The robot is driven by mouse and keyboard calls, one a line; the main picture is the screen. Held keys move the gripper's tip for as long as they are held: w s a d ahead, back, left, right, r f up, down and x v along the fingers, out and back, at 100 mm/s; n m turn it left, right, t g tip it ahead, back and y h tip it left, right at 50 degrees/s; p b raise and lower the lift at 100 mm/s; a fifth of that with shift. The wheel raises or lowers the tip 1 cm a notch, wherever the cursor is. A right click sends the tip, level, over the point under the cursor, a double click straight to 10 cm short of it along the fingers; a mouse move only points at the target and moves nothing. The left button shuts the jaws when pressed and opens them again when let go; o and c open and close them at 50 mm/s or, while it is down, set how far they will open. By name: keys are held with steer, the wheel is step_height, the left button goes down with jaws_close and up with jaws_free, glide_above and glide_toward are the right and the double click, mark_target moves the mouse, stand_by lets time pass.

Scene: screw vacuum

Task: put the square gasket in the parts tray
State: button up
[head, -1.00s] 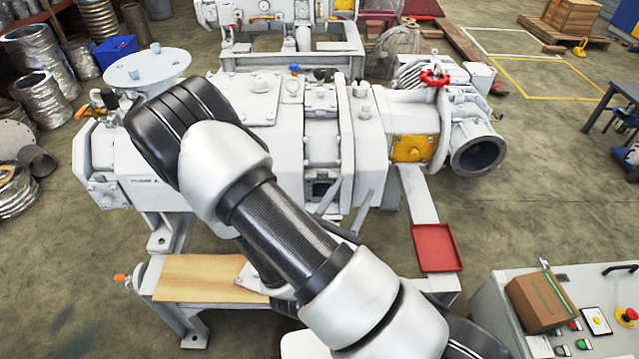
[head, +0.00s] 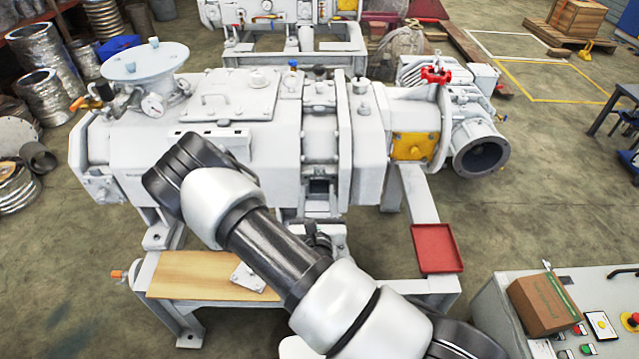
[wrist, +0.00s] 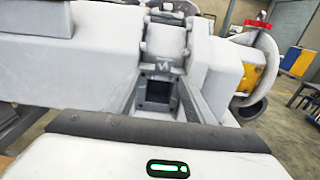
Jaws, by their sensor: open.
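A pale flat plate (head: 252,278) with small dark holes lies on the wooden board (head: 190,274), partly behind my arm; I cannot tell whether it is the square gasket. The red parts tray (head: 437,249) lies on the frame right of my arm and looks empty. My gripper's white housing (wrist: 165,152), with a green light, fills the bottom of the wrist view, facing the pump. No held thing shows. A dark square port (wrist: 155,92) is ahead of it.
The large white pump (head: 220,150) stands behind my arm, with a red valve handle (head: 436,76) and a yellow plate (head: 414,146). A control cabinet (head: 510,300) with a cardboard box (head: 543,304) is at lower right. Floor shows between tray and cabinet.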

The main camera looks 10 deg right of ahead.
mark_target(319, 171)
steer(key=shift+d+b+x, duration=0.15)
steer(key=shift+b+x, duration=0.15)
steer(key=shift+x, duration=1.25)
steer(key=shift+d+b+x, duration=0.1)
steer(key=shift+b+x, duration=0.15)
steer(key=shift+x, duration=1.25)
steer(key=shift+r, duration=0.3)
steer(key=shift+c, duration=0.3)
steer(key=c, duration=1.1)
steer(key=shift+c, duration=0.2)
steer(key=shift+s, duration=0.1)
steer(key=shift+s+r, duration=0.3)
steer(key=shift+r, duration=0.1)
steer(key=s+a+r+p, duration=0.2)
steer(key=s+r, duration=0.5)
steer(key=s, duration=0.6)
steer(key=shift+a+p, duration=0.25)
steer(key=shift+p, duration=0.35)
